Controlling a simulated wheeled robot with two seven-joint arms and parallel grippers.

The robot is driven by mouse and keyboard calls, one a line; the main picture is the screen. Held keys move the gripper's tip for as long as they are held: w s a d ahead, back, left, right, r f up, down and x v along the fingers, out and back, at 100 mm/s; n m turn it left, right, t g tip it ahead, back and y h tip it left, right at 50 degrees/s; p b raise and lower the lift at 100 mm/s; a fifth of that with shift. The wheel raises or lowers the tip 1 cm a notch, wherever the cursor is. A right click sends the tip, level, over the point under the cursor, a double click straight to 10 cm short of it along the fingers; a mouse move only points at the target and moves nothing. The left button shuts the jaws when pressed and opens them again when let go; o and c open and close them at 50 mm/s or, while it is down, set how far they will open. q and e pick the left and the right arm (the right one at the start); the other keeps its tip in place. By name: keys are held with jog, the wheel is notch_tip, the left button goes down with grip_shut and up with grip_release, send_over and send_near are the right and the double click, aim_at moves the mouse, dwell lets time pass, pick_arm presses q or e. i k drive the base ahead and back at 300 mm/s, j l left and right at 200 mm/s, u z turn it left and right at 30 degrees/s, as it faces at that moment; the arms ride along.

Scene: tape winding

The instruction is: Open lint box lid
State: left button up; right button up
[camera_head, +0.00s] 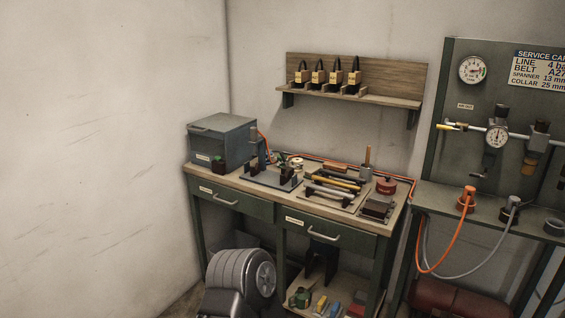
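A grey-green box (225,145) stands on the left end of the workbench, against the back wall. Its flat lid (222,123) appears shut. It is the only large lidded box I see, but I cannot read its label, so I cannot tell for sure that it is the lint box.
A wall shelf (345,95) holds several padlock-like items. An orange hose (441,266) hangs at right.

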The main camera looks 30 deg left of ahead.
aim_at(224, 122)
jog(key=u, duration=1.55)
jog(key=i+j+z, duration=0.25)
jog(key=i, duration=0.5)
jog(key=i+j+z, duration=0.2)
jog(key=i, duration=0.5)
jog(key=i+j+z, duration=0.25)
jog(key=i+j, duration=0.2)
jog(key=i, duration=0.25)
jog(key=i+j+z, duration=0.2)
jog(key=i+j, duration=0.3)
jog(key=i, duration=0.15)
